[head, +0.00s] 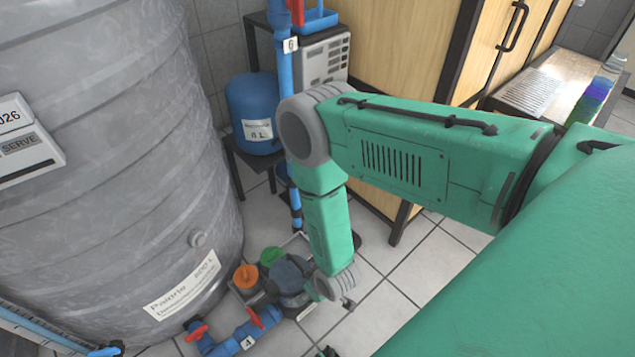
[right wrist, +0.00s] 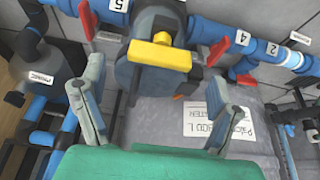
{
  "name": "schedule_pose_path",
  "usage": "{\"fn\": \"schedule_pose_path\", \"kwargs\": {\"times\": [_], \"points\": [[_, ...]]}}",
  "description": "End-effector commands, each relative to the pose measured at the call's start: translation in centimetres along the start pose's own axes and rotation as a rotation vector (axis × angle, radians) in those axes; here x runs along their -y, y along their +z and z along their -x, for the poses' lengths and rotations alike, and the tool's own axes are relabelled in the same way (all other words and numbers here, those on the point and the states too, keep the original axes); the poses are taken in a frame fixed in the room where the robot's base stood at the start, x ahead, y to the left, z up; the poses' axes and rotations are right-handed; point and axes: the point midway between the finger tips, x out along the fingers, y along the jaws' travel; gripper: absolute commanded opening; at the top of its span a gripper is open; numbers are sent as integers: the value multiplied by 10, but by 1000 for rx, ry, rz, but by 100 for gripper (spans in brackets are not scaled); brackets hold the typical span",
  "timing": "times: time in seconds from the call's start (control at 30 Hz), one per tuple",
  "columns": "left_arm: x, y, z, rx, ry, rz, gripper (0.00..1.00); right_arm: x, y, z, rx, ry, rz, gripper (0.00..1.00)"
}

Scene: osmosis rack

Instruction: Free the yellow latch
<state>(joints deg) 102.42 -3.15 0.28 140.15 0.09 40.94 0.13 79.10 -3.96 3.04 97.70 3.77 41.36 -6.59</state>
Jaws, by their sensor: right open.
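The yellow latch (right wrist: 160,55) shows in the right wrist view as a T-shaped handle on the front of a dark round housing (right wrist: 135,75). It lies crosswise, slightly tilted. My right gripper (right wrist: 157,82) is open, with one finger at each side of the picture and the latch beyond and between them. No contact with the latch shows. In the head view my right gripper (head: 332,287) is low by the dark pump-like unit (head: 290,272), and the latch is hidden there. My left gripper is not in view.
A large grey tank (head: 110,150) stands at the left. Blue pipes with red valve handles (head: 257,318) run along its foot, near orange (head: 246,276) and green (head: 271,256) caps. A blue vessel (head: 253,110) stands behind. Tiled floor (head: 385,310) is free at the right.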

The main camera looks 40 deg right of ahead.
Motion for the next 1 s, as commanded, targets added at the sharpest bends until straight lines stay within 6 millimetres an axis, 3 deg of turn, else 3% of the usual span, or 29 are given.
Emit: {"fn": "schedule_pose_path", "kwargs": {"times": [0.2,0.4,1.0], "points": [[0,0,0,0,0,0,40,0,-1,47,0,0,1,83],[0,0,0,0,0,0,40,0,-1,75,-1,0,1,83],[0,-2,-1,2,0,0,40,0,-1,83,-1,0,1,83]]}}
